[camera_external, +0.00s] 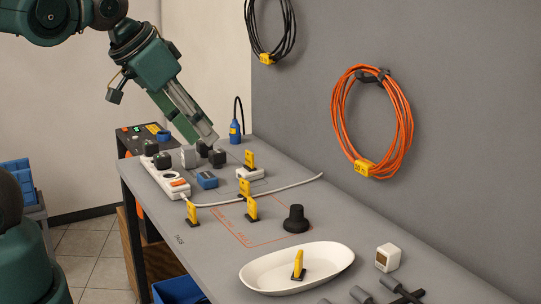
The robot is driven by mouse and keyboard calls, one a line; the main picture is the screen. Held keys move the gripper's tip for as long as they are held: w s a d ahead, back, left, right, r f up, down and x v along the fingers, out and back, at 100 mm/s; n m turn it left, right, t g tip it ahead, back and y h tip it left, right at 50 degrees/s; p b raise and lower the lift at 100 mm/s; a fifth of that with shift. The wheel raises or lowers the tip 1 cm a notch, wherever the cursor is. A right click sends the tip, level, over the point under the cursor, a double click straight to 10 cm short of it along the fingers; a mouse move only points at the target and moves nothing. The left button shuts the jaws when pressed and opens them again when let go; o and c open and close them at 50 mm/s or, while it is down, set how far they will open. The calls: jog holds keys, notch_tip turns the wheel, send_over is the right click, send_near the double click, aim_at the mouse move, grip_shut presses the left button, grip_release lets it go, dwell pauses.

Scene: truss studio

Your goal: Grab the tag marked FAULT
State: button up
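Several small yellow tags stand on dark bases. One (250,158) is at a white block, one (244,187) is by the pale cable, and one (252,208) is just in front of it. Another (192,212) stands at the near left, and one (298,263) is in the white oval dish (262,279). The lettering is too small to read, so I cannot tell which is marked FAULT. My gripper (210,153) points down above the far left of the bench, left of the tags and apart from them. Its finger opening is unclear.
A white power strip (170,183) with black plugs lies along the left edge. A blue device (207,180), a black knob (295,219) and a white cube (388,257) stand on the bench. Dark tools (401,290) lie at the near right. A grey wall with hung cables borders the right.

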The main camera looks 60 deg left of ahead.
jog(key=w+a+n+g, duration=0.2)
jog(key=w+a+n, duration=0.3)
jog(key=w, duration=0.4)
jog(key=n+g+b, duration=0.3)
jog(key=n+g, duration=0.2)
jog(key=n, duration=0.8)
send_over(245, 180)
jog(key=f, duration=2.5)
jog(key=shift+s+d+f, duration=0.15)
jog(key=shift+s+d, duration=0.1)
jog(key=shift+a+f, duration=0.2)
jog(key=shift+f, duration=0.1)
jog(key=shift+f, duration=1.25)
jog(key=shift+f, duration=0.1)
jog(key=shift+w+f, duration=0.15)
jog(key=shift+f, duration=2.35)
